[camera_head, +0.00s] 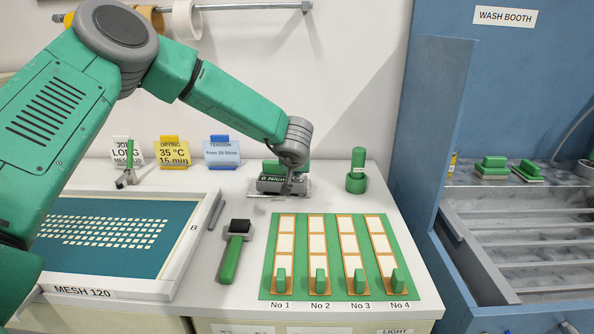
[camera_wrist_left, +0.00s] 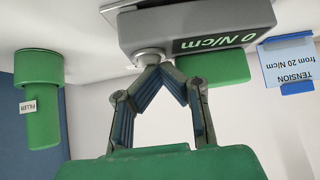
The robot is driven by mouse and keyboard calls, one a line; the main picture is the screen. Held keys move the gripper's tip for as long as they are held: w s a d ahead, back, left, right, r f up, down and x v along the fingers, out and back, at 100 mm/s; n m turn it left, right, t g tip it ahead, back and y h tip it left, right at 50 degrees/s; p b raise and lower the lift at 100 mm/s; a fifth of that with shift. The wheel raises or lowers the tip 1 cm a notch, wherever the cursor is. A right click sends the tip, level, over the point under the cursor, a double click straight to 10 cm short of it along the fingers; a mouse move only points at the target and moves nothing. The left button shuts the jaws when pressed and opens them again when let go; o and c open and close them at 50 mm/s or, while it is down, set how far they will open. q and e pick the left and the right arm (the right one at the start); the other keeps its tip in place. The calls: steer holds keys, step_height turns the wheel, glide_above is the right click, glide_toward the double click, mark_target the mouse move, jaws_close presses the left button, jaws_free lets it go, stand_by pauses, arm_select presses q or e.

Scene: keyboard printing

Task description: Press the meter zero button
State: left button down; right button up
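The tension meter (camera_head: 270,185) is a grey block with a dark display reading "0 N/cm" and a green part behind it. It stands at the back of the table, and in the left wrist view the meter (camera_wrist_left: 200,22) appears upside down. A round silver button (camera_wrist_left: 148,56) sticks out beside its display. My left gripper (camera_wrist_left: 162,68) has its fingertips together, holding nothing, right at the button; I cannot tell whether they touch it. In the head view the left gripper (camera_head: 292,180) is small and dark in front of the meter. My right gripper is not in view.
A green filler container (camera_head: 356,172) stands right of the meter. A Mesh 120 screen frame (camera_head: 205,225), a green-handled tool (camera_head: 233,255) and a green board with numbered strips (camera_head: 265,285) lie in front. The tension card (camera_head: 221,153) stands left. The blue wash booth (camera_head: 430,130) is at right.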

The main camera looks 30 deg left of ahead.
arm_select(q)
steer(key=v, duration=0.7)
steer(key=shift+w+r, duration=0.2)
steer(key=shift+w, duration=0.05)
steer(key=shift+a, duration=0.15)
stand_by(0.3)
